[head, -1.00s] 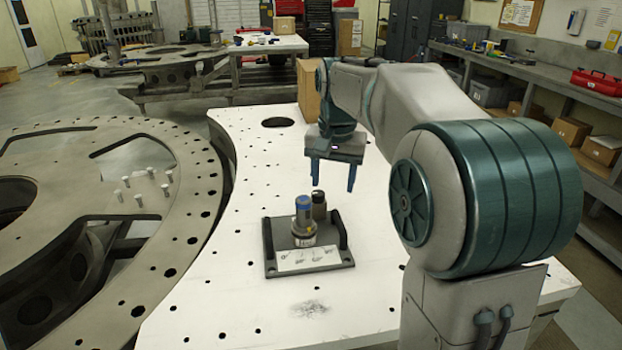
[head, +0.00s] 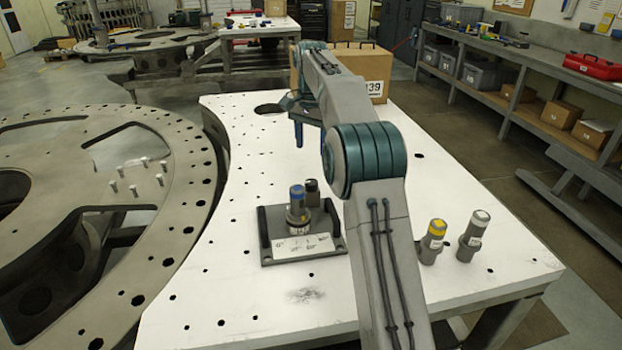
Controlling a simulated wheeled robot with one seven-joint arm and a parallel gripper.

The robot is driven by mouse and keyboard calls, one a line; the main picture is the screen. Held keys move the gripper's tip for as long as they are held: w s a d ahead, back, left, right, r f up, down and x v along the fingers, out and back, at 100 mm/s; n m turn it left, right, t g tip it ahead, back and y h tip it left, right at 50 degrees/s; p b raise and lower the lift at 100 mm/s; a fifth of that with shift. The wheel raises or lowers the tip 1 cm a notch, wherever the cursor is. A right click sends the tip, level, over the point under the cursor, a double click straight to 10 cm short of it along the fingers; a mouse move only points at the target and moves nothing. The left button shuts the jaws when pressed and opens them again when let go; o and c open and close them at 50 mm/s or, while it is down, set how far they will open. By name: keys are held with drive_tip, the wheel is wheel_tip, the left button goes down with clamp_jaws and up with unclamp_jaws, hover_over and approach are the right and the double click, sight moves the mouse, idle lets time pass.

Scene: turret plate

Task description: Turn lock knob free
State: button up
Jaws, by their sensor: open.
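A dark fixture plate (head: 333,256) with two side handles and a white label stands on the white table. On it stands a grey cylinder with a blue top (head: 297,208). Just behind it is a shorter dark knob-like post (head: 312,190), partly hidden by the cylinder. I cannot tell for certain which part is the lock knob. My gripper (head: 307,138) is open, above the table and beyond the fixture, apart from it. One finger shows clearly; the other is largely hidden by my arm.
A yellow-banded cylinder (head: 432,242) and a white-topped cylinder (head: 473,236) stand on the white table (head: 250,300), right of my arm. A cardboard box (head: 360,62) is at the back. A large ring plate (head: 195,190) with several pegs lies to the left.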

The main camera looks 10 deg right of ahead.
sight(312, 181)
wheel_tip(312, 181, down, 11)
drive_tip(key=shift+f, duration=0.1)
idle(0.3)
drive_tip(key=shift+c, duration=0.4)
drive_tip(key=c, duration=0.9)
